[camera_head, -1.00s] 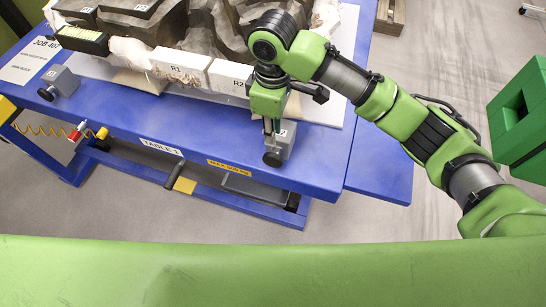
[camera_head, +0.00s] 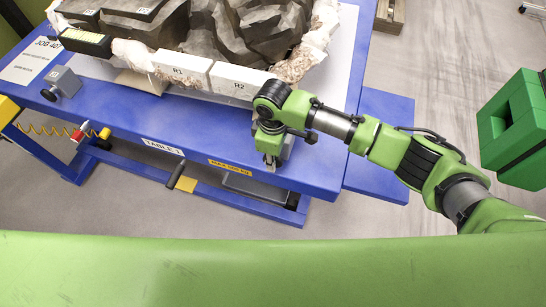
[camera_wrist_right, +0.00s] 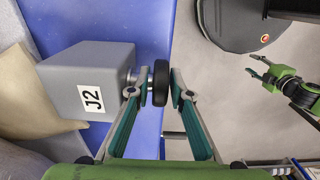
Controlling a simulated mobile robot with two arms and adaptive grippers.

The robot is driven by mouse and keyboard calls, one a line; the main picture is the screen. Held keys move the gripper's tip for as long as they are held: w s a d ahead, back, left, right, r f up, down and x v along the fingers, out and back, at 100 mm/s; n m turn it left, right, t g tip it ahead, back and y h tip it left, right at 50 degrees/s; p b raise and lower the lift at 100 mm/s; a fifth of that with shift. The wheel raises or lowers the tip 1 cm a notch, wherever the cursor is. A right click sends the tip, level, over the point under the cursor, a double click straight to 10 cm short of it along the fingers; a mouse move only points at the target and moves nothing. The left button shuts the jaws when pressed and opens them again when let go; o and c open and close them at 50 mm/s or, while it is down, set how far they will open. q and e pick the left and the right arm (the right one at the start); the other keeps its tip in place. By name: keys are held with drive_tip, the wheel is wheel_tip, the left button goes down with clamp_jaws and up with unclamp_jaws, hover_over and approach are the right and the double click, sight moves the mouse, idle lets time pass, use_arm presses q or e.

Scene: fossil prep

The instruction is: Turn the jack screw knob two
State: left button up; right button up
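The jack block labelled J2 (camera_wrist_right: 88,85) is a grey box at the front right of the blue table, and it also shows partly behind my right gripper in the head view (camera_head: 289,146). Its black round knob (camera_wrist_right: 160,82) sticks out on a short shaft, seen edge-on. My right gripper (camera_wrist_right: 160,88) is open, one finger on each side of the knob's disc, with a gap visible at the outer finger. In the head view my right gripper (camera_head: 270,160) hides the knob. My left gripper (camera_wrist_right: 256,68) hangs open and empty at the wrist view's right.
The blue table (camera_head: 225,165) carries a fossil block with white pieces R1 (camera_head: 180,73) and R2 (camera_head: 240,83). Another grey jack block (camera_head: 64,80) with a black knob is at the left. A crank handle (camera_head: 175,172) juts from the front. A green block (camera_head: 515,125) stands right.

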clamp_jaws()
drive_tip(key=shift+r, duration=0.1)
drive_tip(key=shift+d+y+p, duration=0.1)
drive_tip(key=shift+y+p, duration=0.6)
drive_tip(key=shift+p, duration=0.05)
drive_tip(key=shift+t+y+p, duration=0.35)
drive_tip(key=shift+t+y, duration=0.15)
drive_tip(key=shift+y, duration=0.2)
drive_tip(key=shift+t+y, duration=0.3)
drive_tip(key=shift+y, duration=0.7)
drive_tip(key=shift+t+y+b, duration=0.3)
drive_tip(key=shift+y+b, duration=0.5)
drive_tip(key=shift+y, duration=0.1)
